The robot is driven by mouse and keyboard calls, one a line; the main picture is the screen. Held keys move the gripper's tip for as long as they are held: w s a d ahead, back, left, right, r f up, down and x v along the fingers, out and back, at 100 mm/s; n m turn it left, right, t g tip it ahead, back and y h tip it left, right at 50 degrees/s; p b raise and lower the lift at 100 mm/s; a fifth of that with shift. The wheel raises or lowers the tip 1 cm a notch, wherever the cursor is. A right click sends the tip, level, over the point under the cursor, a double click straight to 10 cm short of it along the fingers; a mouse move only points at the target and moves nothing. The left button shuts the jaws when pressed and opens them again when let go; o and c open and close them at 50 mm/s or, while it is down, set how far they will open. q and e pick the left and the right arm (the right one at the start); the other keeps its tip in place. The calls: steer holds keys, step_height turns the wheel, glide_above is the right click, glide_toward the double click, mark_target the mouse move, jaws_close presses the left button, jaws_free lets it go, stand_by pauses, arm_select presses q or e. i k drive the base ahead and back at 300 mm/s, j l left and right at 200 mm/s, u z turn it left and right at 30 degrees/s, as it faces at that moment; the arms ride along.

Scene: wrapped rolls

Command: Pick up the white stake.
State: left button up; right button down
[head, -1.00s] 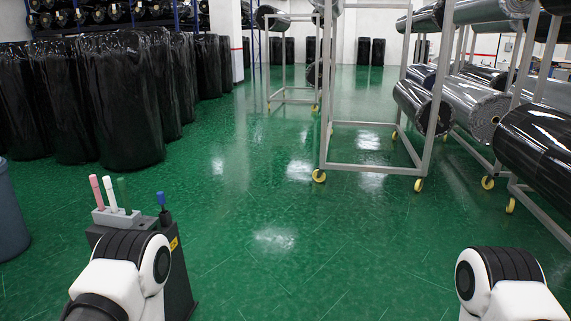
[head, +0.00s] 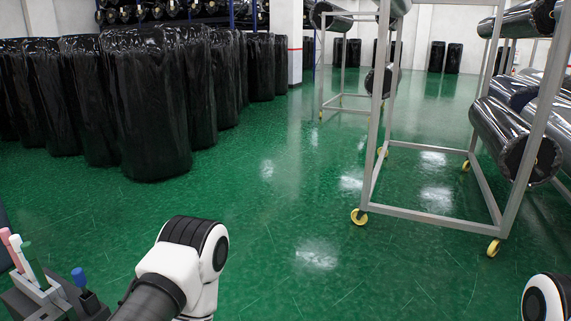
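The white stake (head: 25,262) stands in a grey holder (head: 62,291) at the lower left of the head view. A pink stake (head: 12,247) stands beside it on the left and a green stake (head: 37,267) on the right, partly covering it. A blue-topped stake (head: 80,280) stands a little further right. My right arm shows only at the lower right corner. Neither gripper is in view. The holder's lower part is cut off by the frame.
Several black wrapped rolls (head: 150,105) stand upright at the left. A wheeled metal rack (head: 430,220) with wrapped rolls stands at the right. The green floor (head: 275,215) between them is clear.

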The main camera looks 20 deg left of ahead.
mark_target(15, 241)
steer(key=i+j+u, duration=0.15)
steer(key=i+u, duration=0.45)
steer(key=u, duration=0.2)
steer(key=i+u, duration=0.4)
steer(key=i+l+u, duration=0.15)
steer(key=u, duration=0.25)
steer(key=i, duration=0.1)
